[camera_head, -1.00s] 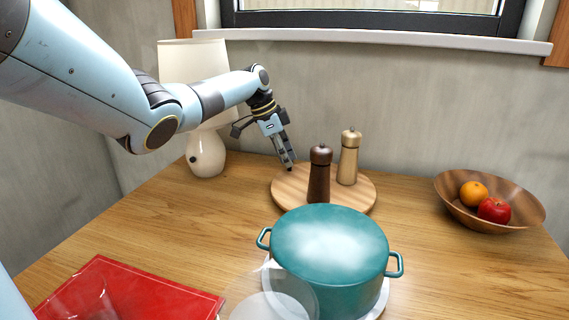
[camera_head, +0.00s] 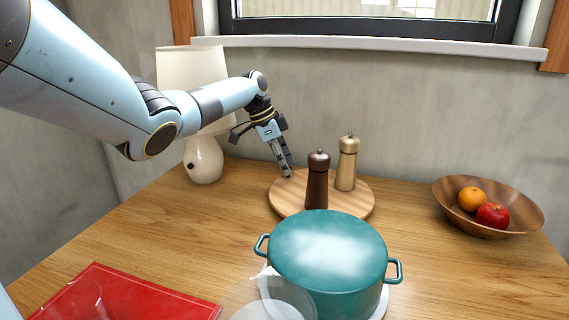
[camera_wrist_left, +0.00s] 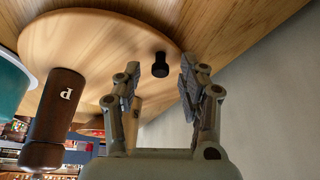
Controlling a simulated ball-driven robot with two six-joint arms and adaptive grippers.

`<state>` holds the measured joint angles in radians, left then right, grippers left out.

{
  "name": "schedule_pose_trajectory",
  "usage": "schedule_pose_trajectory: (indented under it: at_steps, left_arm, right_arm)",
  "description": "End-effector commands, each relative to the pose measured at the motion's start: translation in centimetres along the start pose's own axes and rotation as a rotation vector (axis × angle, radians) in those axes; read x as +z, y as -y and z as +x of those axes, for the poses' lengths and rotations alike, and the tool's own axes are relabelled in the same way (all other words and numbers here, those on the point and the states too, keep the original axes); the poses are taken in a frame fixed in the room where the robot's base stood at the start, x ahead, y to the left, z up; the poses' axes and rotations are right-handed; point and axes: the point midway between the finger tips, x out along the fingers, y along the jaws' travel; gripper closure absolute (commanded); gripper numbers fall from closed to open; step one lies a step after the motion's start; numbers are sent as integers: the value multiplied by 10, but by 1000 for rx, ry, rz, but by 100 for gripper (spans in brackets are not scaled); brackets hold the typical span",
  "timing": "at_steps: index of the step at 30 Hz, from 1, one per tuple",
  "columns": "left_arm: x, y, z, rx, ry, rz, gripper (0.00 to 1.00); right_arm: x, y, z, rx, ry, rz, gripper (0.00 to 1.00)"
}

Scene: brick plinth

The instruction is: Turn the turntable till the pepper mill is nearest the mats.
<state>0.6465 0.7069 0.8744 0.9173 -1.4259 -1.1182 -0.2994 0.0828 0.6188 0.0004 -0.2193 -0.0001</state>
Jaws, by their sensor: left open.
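The turntable (camera_head: 290,205) is a round wooden board behind the teal pot. The dark mill (camera_head: 317,182), marked P in the left wrist view (camera_wrist_left: 66,97), stands upright near its front edge. A pale mill (camera_head: 347,163) stands behind it to the right. A small black peg (camera_wrist_left: 160,66) rises near the board's rim. My left gripper (camera_head: 287,172) is open at the board's back left; in the left wrist view, the peg shows between its fingertips (camera_wrist_left: 160,70). I cannot tell whether they touch it. A red mat (camera_head: 150,300) lies at the front left. My right gripper is not in view.
The teal lidded pot (camera_head: 328,250) stands close in front of the turntable. A lamp (camera_head: 204,160) stands to the left, near my left arm. A bowl (camera_head: 520,222) with an orange and a red apple is at the right. Clear glassware (camera_head: 270,300) is at the front.

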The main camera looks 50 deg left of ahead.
Motion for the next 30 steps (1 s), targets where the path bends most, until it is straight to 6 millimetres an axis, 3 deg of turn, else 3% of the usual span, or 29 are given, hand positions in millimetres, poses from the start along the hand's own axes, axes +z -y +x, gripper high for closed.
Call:
schedule_pose_trajectory:
  at_steps: [15,30]
  left_arm:
    - [1,1,-69,-1,2,1,59]
    - [0,0,-79,0,1,0,59]
  right_arm:
    - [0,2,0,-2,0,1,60]
    - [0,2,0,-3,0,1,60]
